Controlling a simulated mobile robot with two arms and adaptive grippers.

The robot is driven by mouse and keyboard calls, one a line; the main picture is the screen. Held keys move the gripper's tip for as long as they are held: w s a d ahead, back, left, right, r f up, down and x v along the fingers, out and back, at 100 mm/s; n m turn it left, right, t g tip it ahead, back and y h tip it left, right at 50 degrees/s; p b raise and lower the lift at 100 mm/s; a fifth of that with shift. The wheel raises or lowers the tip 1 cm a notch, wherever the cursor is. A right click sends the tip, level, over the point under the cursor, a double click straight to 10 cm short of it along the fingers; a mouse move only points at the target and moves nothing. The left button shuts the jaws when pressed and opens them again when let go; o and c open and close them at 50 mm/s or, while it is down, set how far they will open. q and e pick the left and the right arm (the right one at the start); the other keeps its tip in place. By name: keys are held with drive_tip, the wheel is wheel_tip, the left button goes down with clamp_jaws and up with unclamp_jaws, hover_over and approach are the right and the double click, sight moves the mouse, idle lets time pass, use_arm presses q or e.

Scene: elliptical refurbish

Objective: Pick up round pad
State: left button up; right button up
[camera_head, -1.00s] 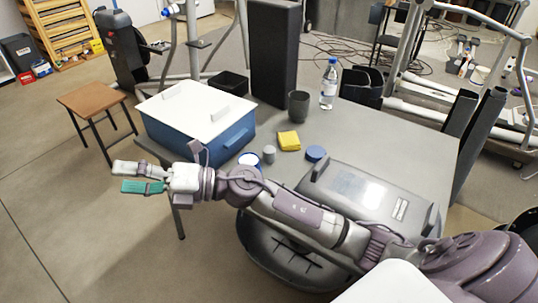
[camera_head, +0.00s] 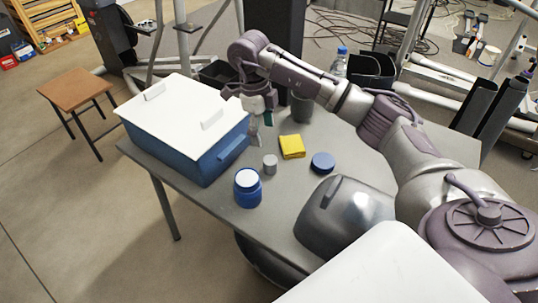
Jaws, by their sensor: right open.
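A round dark-blue pad (camera_head: 322,162) lies flat on the grey table (camera_head: 205,203), right of a folded yellow cloth (camera_head: 292,147). My right gripper (camera_head: 261,128) points down over the table, behind and to the left of the cloth and pad. It is open with nothing between its fingers; one finger has a teal inner face. It is apart from the pad. My left gripper is not in view.
A blue box with a white lid (camera_head: 180,105) stands left of my gripper. A blue jar (camera_head: 248,190), a small grey cylinder (camera_head: 270,164), a dark cup (camera_head: 301,107) and a grey case (camera_head: 345,214) stand around the pad. A bottle (camera_head: 340,62) is behind my arm.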

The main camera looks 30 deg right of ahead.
sight(270, 159)
drive_tip(key=f, duration=0.1)
drive_tip(key=s+f, duration=0.1)
drive_tip(key=f, duration=0.1)
drive_tip(key=shift+s+a+f, duration=0.15)
drive_tip(key=shift+s+a, duration=0.05)
drive_tip(key=shift+s, duration=0.05)
drive_tip(key=f, duration=0.2)
drive_tip(key=shift+d+f, duration=0.2)
drive_tip(key=shift+f, duration=0.1)
drive_tip(key=shift+w+f, duration=0.1)
drive_tip(key=shift+f, duration=0.2)
drive_tip(key=shift+s+d+f, duration=0.2)
drive_tip(key=shift+s+f, duration=0.05)
drive_tip(key=shift+f, duration=0.4)
drive_tip(key=f, duration=0.2)
drive_tip(key=shift+s+d+f+p, duration=0.15)
drive_tip(key=shift+d+f+p, duration=0.1)
drive_tip(key=shift+f+p, duration=0.1)
drive_tip(key=shift+d+f, duration=0.1)
drive_tip(key=shift+f, duration=0.45)
drive_tip(key=c, duration=1.1)
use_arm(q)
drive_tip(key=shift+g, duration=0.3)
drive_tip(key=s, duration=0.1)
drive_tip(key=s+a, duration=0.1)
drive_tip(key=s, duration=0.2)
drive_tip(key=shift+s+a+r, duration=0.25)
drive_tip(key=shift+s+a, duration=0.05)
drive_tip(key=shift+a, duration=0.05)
